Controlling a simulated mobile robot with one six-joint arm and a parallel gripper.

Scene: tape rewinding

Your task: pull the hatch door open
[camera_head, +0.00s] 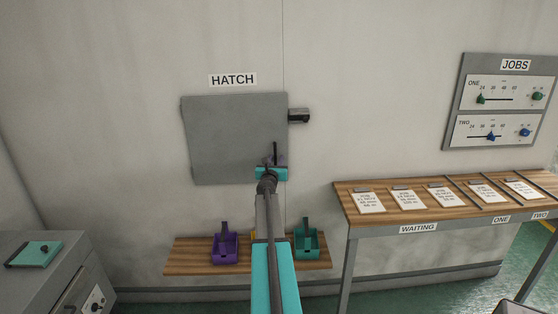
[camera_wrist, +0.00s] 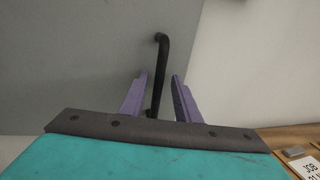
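The hatch door (camera_head: 228,135) is a grey square panel on the wall under the HATCH label (camera_head: 233,80). It looks closed against the wall. It fills the left of the wrist view (camera_wrist: 75,60). Its black bar handle (camera_wrist: 160,60) stands upright near the door's right edge; its top also shows in the head view (camera_head: 275,148). My gripper (camera_wrist: 158,90) is open, its two purple fingers on either side of the handle's lower part. A gap shows between the handle and each finger. My gripper partly hides the door's lower right corner in the head view.
A small dark box (camera_head: 299,116) sits on the wall right of the door. A table with cards (camera_head: 370,215) stands right; a grey cabinet (camera_head: 35,270) stands left.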

